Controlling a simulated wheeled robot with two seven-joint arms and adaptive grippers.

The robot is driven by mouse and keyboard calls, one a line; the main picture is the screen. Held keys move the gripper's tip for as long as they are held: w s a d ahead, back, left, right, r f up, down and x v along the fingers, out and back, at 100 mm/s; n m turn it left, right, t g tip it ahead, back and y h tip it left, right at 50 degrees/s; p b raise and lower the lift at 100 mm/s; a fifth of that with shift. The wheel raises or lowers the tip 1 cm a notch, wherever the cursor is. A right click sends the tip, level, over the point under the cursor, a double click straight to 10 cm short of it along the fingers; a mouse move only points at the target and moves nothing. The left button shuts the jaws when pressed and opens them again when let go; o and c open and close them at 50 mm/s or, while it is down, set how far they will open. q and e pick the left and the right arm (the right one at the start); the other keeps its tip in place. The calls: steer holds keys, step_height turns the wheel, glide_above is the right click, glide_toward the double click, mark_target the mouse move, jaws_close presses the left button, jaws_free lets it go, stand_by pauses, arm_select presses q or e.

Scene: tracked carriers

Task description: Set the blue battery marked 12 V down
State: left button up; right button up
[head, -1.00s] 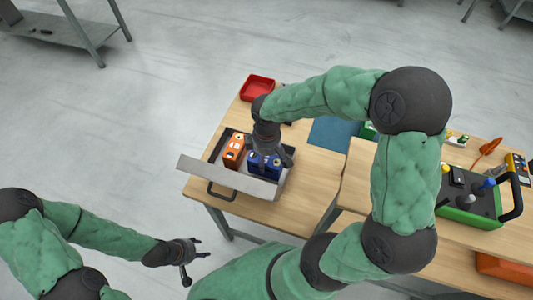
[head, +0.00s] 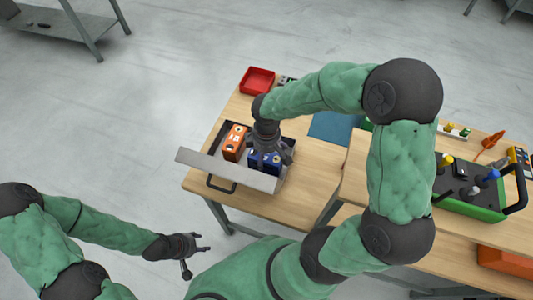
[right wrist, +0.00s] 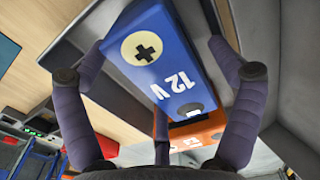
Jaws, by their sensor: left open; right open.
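The blue battery (head: 266,161) sits in the grey tray (head: 228,170) on the wooden table, at the tray's right part. In the right wrist view the blue battery (right wrist: 160,58) shows its "12 V" marking and a plus sign on a cream disc. My right gripper (head: 272,148) is over the blue battery. Its fingers (right wrist: 165,95) are open, spread on both sides of the battery. An orange battery (head: 235,142) stands to the left in the same tray; it also shows in the right wrist view (right wrist: 195,132). My left gripper (head: 200,243) is open and empty, left of the table.
A red bin (head: 257,80) stands at the table's back. A blue mat (head: 332,127) lies right of the tray, partly behind my right arm. A green tool carrier (head: 470,205) with a black handle is on the right-hand table.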

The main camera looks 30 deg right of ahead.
step_height(320, 180, up, 12)
steer(key=p, duration=0.4)
steer(key=shift+r, duration=0.15)
steer(key=shift+r, duration=0.1)
stand_by(0.3)
